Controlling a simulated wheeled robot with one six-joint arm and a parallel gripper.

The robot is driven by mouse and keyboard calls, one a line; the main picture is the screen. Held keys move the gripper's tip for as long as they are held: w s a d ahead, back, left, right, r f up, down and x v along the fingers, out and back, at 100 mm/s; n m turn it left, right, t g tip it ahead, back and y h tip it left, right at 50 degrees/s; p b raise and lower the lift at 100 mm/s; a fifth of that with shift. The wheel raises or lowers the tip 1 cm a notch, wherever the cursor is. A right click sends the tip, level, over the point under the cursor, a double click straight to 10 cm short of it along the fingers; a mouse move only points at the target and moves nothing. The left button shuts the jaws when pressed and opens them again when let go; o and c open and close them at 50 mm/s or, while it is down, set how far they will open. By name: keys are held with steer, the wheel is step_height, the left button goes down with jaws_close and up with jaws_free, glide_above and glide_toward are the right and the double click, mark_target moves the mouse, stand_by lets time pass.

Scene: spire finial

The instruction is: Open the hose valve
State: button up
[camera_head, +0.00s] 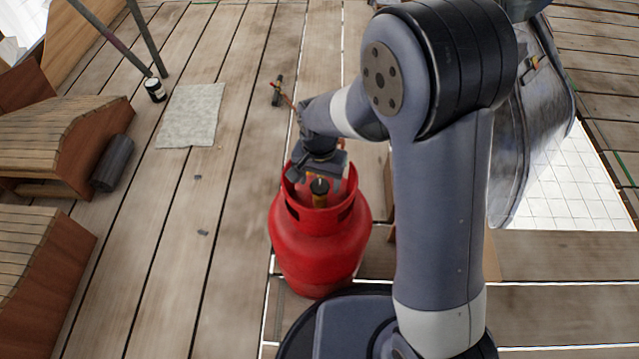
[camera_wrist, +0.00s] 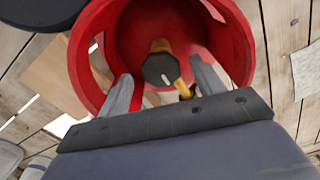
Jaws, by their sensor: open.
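A red gas cylinder (camera_head: 318,245) stands upright on the wooden deck, with a red collar around its top. Inside the collar is a valve with a dark knob (camera_head: 319,187) on a brass stem. In the wrist view the knob (camera_wrist: 160,70) shows a white mark on its face, with a brass outlet beside it. My gripper (camera_wrist: 160,88) is open, with one grey finger on each side of the knob's near edge. I cannot tell whether the fingers touch it. In the head view my gripper (camera_head: 318,172) is over the collar, and its fingers are mostly hidden.
A torch-like tool (camera_head: 279,90) lies behind the cylinder. A grey cloth (camera_head: 191,115) and a small dark can (camera_head: 155,90) are on the deck at left. A dark roll (camera_head: 112,162) lies beside the slatted wooden pieces (camera_head: 60,138). The deck between cloth and cylinder is mostly clear.

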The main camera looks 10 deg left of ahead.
steer(key=shift+f, duration=0.5)
steer(key=c, duration=1)
steer(key=shift+r+n, duration=0.1)
steer(key=shift+n, duration=0.3)
steer(key=n+p, duration=0.2)
steer(key=n, duration=0.3)
steer(key=shift+d+n, duration=0.1)
steer(key=shift+n, duration=0.3)
steer(key=n+p, duration=0.1)
steer(key=n, duration=0.4)
steer(key=shift+d+n, duration=0.1)
steer(key=shift+n, duration=0.2)
